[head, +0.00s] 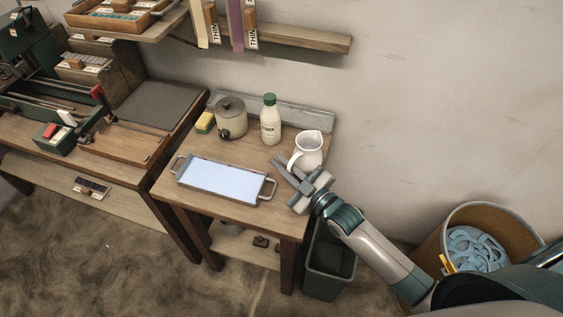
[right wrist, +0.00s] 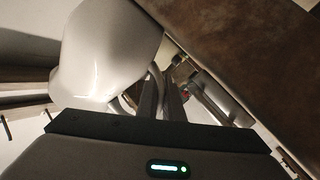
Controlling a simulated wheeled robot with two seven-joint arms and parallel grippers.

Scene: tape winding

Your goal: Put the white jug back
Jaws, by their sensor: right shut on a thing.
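The white jug (head: 309,147) stands upright at the back right of the small wooden table, its handle on the side toward my right gripper. My right gripper (head: 283,172) is at the jug's lower left, shut on the jug's handle. In the right wrist view the jug (right wrist: 105,50) fills the upper left, and its handle runs down to the fingers of the gripper (right wrist: 163,98). Whether the jug's base touches the table is hard to tell. My left gripper is not in view.
A metal tray (head: 273,188) with a pale blue sheet lies on the table (head: 228,212). A white bottle (head: 270,122) with a green cap, a lidded pot (head: 231,120) and a yellow sponge (head: 205,122) stand behind it. A bin (head: 328,262) stands below the table's right side.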

